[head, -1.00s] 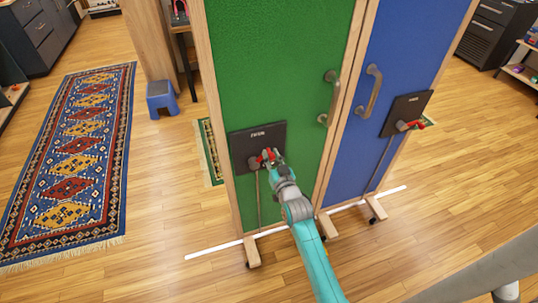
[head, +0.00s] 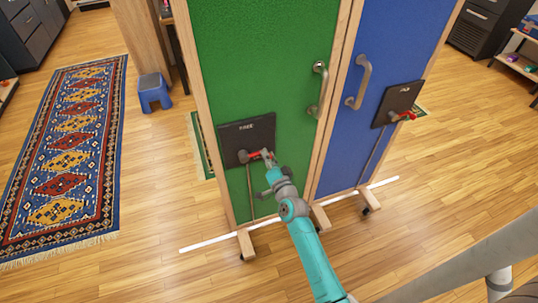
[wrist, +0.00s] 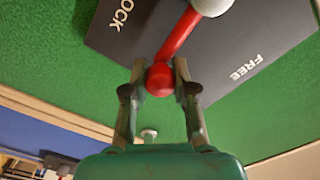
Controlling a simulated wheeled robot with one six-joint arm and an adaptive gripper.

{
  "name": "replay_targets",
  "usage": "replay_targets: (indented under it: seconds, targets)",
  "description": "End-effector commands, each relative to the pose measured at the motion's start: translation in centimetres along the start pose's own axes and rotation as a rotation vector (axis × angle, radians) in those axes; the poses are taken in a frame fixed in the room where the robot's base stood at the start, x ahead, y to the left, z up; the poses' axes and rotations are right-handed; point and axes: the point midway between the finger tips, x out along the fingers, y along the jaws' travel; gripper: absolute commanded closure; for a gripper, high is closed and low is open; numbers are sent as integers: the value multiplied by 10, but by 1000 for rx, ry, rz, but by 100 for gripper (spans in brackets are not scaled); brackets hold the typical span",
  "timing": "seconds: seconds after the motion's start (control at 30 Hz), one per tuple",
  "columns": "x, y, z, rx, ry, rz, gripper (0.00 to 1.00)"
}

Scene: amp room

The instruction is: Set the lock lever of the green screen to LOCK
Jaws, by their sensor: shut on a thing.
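The green screen (head: 262,60) carries a dark plate (head: 232,135) marked FREE near its top edge. The lock lever (head: 254,156) is red on a grey pivot and points to the right, away from the plate. My gripper (head: 268,156) is at its outer end. In the wrist view, the lever's red ball end (wrist: 160,80) sits between the fingers of my gripper (wrist: 160,82), which are shut on it. There the lever lies between the word FREE (wrist: 245,67) and the word LOCK (wrist: 122,15), pointing at neither.
A blue screen (head: 395,50) with its own plate (head: 397,103) and red lever (head: 403,116) stands at right. Feet of the screens (head: 245,245) stick out near a white floor line (head: 210,243). A patterned rug (head: 70,150) and blue stool (head: 154,92) are at left.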

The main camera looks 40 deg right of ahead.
Motion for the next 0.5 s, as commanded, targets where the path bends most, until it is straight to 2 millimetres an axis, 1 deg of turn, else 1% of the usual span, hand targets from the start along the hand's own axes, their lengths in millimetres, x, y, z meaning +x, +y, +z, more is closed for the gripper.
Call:
replay_targets:
  seconds: [0.23, 0.5]
  targets:
    - [0, 2, 3, 38, -2, 1, 100]
    - [0, 3, 4, 44, -2, 2, 100]
